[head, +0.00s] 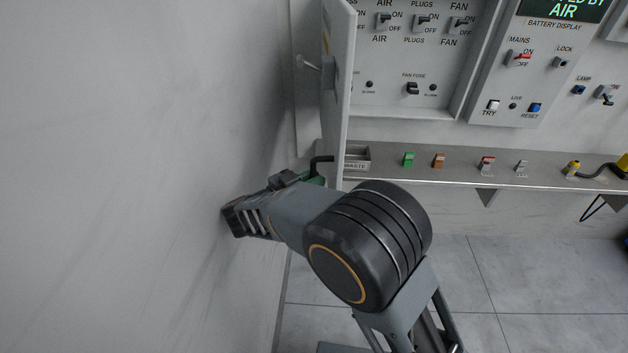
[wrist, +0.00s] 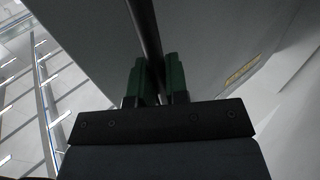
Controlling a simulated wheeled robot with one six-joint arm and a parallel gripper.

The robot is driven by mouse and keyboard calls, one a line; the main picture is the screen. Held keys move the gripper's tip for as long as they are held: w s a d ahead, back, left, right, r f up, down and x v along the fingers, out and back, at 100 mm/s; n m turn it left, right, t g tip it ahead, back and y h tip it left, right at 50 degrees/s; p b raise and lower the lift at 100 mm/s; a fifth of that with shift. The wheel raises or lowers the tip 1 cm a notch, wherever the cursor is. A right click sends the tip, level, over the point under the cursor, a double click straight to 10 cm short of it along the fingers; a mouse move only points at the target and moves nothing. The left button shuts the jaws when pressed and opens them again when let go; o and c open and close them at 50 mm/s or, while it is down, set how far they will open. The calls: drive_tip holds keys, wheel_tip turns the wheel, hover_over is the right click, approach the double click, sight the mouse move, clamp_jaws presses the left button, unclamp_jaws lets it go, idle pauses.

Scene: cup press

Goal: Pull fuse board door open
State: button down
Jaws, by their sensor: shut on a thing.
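The fuse board door (head: 338,95) stands swung out from the board, seen nearly edge-on in the head view. It shows as a grey panel (wrist: 215,45) in the wrist view. The fuse board (head: 430,70) is uncovered, with switches and a fan fuse in sight. My gripper (wrist: 157,82) has its green fingers on either side of a dark bar handle (wrist: 146,28), shut on it. In the head view my gripper (head: 315,181) is partly hidden by my wrist, at the door's left side by its lower end.
A bare wall (head: 120,150) lies close on the left, near my wrist. Tiled floor (head: 510,290) is open at lower right.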

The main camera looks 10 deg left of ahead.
sight(312, 169)
drive_tip(key=c, duration=1.1)
unclamp_jaws()
drive_tip(key=shift+r, duration=0.1)
drive_tip(key=shift+c, duration=0.2)
drive_tip(key=shift+r, duration=0.1)
drive_tip(key=shift+r, duration=0.3)
wheel_tip(312, 169, up, 3)
drive_tip(key=shift+s+f, duration=0.1)
drive_tip(key=s+r, duration=0.1)
drive_tip(key=s+d+r, duration=0.1)
drive_tip(key=r, duration=0.1)
drive_tip(key=s+d+r, duration=0.1)
drive_tip(key=shift+r+b, duration=0.3)
drive_tip(key=shift+r, duration=0.1)
drive_tip(key=s+d+r, duration=0.4)
drive_tip(key=s, duration=0.5)
drive_tip(key=shift+d+r+b, duration=0.3)
drive_tip(key=shift+d+b, duration=0.05)
